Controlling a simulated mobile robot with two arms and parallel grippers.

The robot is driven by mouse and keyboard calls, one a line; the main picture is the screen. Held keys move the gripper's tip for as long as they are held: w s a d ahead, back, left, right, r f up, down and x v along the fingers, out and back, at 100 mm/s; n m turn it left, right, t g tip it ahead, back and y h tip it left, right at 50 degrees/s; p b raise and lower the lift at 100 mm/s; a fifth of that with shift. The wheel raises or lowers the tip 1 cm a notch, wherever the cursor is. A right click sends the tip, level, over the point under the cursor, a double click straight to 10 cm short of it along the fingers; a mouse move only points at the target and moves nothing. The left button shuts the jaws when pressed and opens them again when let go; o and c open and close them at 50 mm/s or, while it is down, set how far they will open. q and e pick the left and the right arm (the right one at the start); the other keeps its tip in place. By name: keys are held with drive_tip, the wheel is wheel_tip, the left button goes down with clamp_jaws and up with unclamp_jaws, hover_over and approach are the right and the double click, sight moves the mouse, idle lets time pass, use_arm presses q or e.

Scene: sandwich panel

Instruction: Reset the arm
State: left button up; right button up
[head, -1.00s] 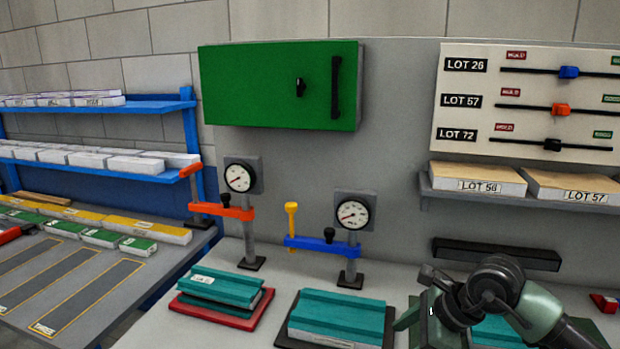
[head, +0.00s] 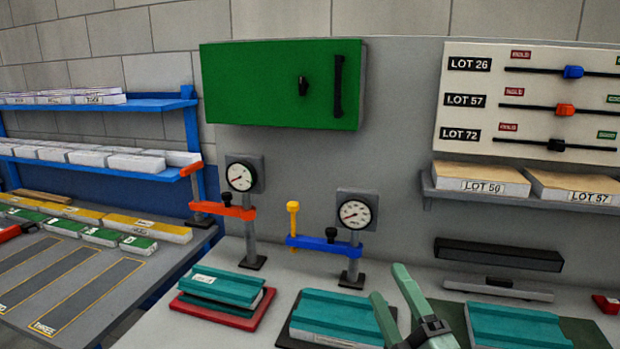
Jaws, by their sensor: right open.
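My right gripper (head: 393,302) shows at the bottom, right of centre, with its two pale green fingers pointing up and spread apart. Nothing shows between them. It is in front of the gap between two teal-topped panels, the middle one (head: 337,309) and the right one (head: 515,322), and overlaps the edges of both in the picture. I cannot tell whether it touches either. My left gripper is not in view.
A third teal-topped panel (head: 222,288) lies on a red base at left. Gauge posts with an orange clamp (head: 230,211) and a blue clamp (head: 325,245) stand behind. A green cabinet (head: 260,85), slider board (head: 530,100) and lot shelf (head: 425,187) are on the wall.

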drive_tip(key=s+d+f+m+g+h, duration=0.35)
drive_tip(key=f+m, duration=0.25)
drive_tip(key=f, duration=0.3)
drive_tip(key=s+d+f+m+g+h, duration=0.2)
drive_tip(key=d+f+m+g+h, duration=0.3)
drive_tip(key=f, duration=0.4)
drive_tip(key=s+a+f+m+g+y, duration=0.1)
drive_tip(key=s+f+m+g, duration=0.2)
drive_tip(key=s+f+g, duration=0.55)
drive_tip(key=s+a+f+m+g+y, duration=0.1)
drive_tip(key=s+f+m+y, duration=0.3)
drive_tip(key=s, duration=0.9)
wheel_tip(320, 180, down, 27)
drive_tip(key=s+n+g+h, duration=0.1)
drive_tip(key=h, duration=0.1)
drive_tip(key=s+d+f+g, duration=0.1)
drive_tip(key=s+d+f, duration=0.2)
drive_tip(key=s+f, duration=1.4)
drive_tip(key=shift+s+d+n, duration=0.15)
drive_tip(key=shift+d+n, duration=0.05)
drive_tip(key=shift+n, duration=0.1)
